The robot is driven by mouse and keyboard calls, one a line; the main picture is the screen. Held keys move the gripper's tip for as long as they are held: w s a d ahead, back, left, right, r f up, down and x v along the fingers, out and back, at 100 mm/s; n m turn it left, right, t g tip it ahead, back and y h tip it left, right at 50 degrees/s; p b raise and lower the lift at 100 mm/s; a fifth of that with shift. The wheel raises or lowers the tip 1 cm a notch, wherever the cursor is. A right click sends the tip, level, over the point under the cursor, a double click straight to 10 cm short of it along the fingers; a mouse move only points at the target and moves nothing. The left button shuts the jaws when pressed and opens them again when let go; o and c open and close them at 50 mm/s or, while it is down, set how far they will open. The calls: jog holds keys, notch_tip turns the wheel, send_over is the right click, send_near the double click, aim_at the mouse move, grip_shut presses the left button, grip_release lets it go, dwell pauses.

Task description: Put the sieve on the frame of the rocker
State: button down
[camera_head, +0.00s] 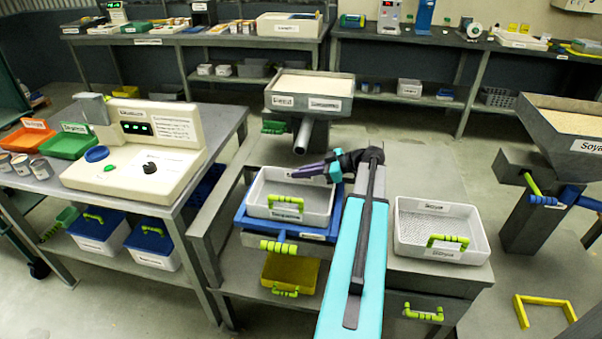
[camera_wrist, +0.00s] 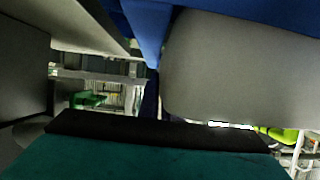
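A white-grey tray (camera_head: 262,190) with a yellow-green handle (camera_head: 287,201) sits in the blue frame (camera_head: 240,222) on the middle table. A second white tray (camera_head: 403,232) with a perforated floor, which looks like a sieve, lies flat on the table to the right, apart from the frame. It has a yellow-green handle (camera_head: 448,240). My gripper (camera_head: 312,169) is over the right back part of the tray in the frame. Its fingers are too small to read, and contact is unclear. The wrist view shows a close pale surface (camera_wrist: 235,75) and a blue surface (camera_wrist: 140,22).
A hopper (camera_head: 312,87) with a spout stands behind the frame. A cream control box (camera_head: 135,150) is on the left table. A yellow bin (camera_head: 290,270) is on the shelf below. A soya hopper (camera_head: 565,130) stands at right. The tabletop behind the right tray is clear.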

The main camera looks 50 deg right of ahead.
jog(key=shift+f, duration=0.15)
jog(key=c, duration=2)
grip_release()
jog(key=shift+r, duration=0.2)
jog(key=b+v, duration=0.1)
jog(key=v, duration=1.1)
jog(key=shift+r, duration=0.1)
